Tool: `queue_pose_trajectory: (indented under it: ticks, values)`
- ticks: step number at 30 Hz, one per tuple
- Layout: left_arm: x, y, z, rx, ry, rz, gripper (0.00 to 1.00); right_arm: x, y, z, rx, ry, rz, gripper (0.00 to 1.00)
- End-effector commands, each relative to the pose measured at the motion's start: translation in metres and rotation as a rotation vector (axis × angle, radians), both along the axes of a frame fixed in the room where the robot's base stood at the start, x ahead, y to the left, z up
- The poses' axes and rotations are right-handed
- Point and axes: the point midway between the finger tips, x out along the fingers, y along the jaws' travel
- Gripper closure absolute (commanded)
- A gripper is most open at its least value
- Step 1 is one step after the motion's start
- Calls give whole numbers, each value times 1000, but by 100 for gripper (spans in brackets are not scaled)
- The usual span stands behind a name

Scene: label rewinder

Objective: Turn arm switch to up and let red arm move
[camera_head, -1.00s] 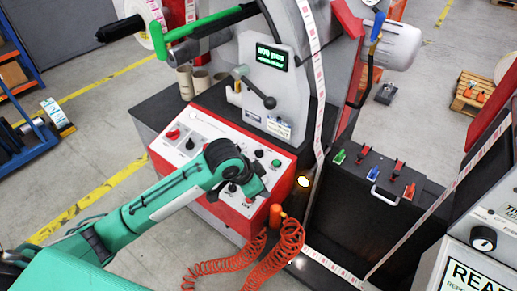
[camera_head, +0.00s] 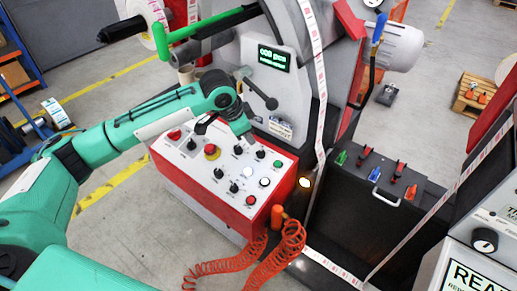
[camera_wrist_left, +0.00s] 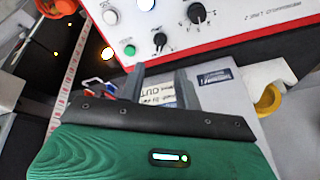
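The control panel (camera_head: 228,170) is a white-topped red box with several black rotary switches; which one is the arm switch I cannot read. Its lower right switches (camera_head: 233,187) show uncovered. My left gripper (camera_head: 245,132) is above the panel's back edge, near the machine's front, touching no switch that I can see. In the left wrist view its two grey fingers (camera_wrist_left: 162,85) are apart, with nothing between them but a label behind. Black switches (camera_wrist_left: 160,40) of the panel show beyond them. A red arm-like part (camera_head: 345,20) is at the machine's upper right. My right gripper is not in view.
A black lever (camera_head: 258,92) sticks out above the panel's back, close to my left gripper. An orange coiled hose (camera_head: 280,245) hangs at the panel's front right corner. A black box with coloured toggles (camera_head: 385,180) stands to the right.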

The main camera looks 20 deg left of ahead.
Motion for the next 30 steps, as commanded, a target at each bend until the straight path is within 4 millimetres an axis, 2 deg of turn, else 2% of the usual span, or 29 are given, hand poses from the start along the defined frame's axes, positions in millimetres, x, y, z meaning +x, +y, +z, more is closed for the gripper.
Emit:
queue_pose_trajectory:
  ticks: [9,15,21,29,30]
  values:
    - [23,-15,-62,0,3,0,66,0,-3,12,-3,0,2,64]
    - [34,-21,-90,-1,1,0,66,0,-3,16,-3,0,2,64]
    - [38,-23,-101,0,-1,-1,66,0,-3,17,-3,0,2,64]
    - [38,-23,-102,0,-1,-1,66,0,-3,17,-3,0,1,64]
    - [38,-23,-102,0,-1,-1,74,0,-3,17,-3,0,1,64]
